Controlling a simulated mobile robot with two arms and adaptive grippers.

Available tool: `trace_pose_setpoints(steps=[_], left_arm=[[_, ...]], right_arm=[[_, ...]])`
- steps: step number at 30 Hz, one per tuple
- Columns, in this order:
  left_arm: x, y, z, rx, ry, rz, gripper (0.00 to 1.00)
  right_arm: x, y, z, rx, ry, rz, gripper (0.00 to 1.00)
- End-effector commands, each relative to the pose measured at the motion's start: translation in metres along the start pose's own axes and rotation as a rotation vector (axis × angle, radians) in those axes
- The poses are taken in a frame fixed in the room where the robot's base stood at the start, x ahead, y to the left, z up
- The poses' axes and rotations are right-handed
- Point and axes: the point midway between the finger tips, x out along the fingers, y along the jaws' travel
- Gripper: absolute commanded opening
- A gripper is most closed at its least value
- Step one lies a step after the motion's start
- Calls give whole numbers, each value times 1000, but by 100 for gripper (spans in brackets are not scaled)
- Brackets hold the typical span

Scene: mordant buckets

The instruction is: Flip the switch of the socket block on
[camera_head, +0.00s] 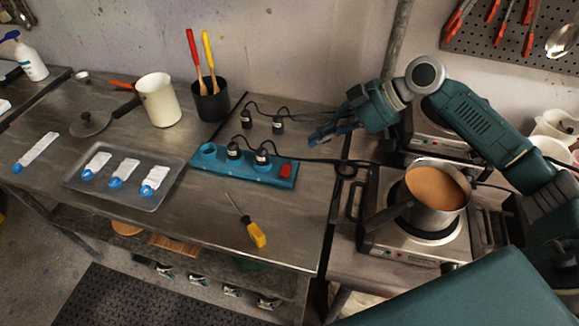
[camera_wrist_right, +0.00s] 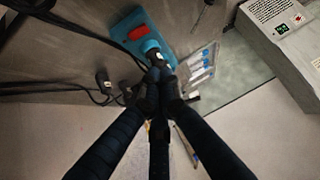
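The teal socket block (camera_head: 225,176) lies on the metal table near the wall, with black plugs in some of its sockets. Its red switch (camera_head: 286,171) is at the right end; whether it is on or off cannot be told. In the right wrist view the red switch (camera_wrist_right: 138,32) shows on the teal block (camera_wrist_right: 126,20), beyond the fingertips. My right gripper (camera_head: 322,136) is above and right of the block, apart from the switch. Its fingers (camera_wrist_right: 159,82) are drawn together with nothing seen between them. My left gripper is not in view.
Two loose plugs (camera_head: 278,125) with cables lie behind the block. A yellow screwdriver (camera_head: 256,234) lies in front. A pot (camera_head: 437,194) of brown liquid stands on a hot plate at right. A tray (camera_head: 82,194) and a black utensil cup (camera_head: 211,105) stand at left.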

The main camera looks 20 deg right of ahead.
Motion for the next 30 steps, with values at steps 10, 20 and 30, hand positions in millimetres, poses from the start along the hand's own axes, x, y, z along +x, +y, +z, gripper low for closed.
trace_pose_setpoints(steps=[10, 20, 30], left_arm=[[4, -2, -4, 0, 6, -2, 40], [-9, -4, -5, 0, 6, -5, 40], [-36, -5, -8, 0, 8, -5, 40]], right_arm=[[2, 1, 2, 0, 0, 1, 0], [29, -1, 0, 1, 1, -3, 0], [100, -1, -1, 2, 1, -2, 0]])
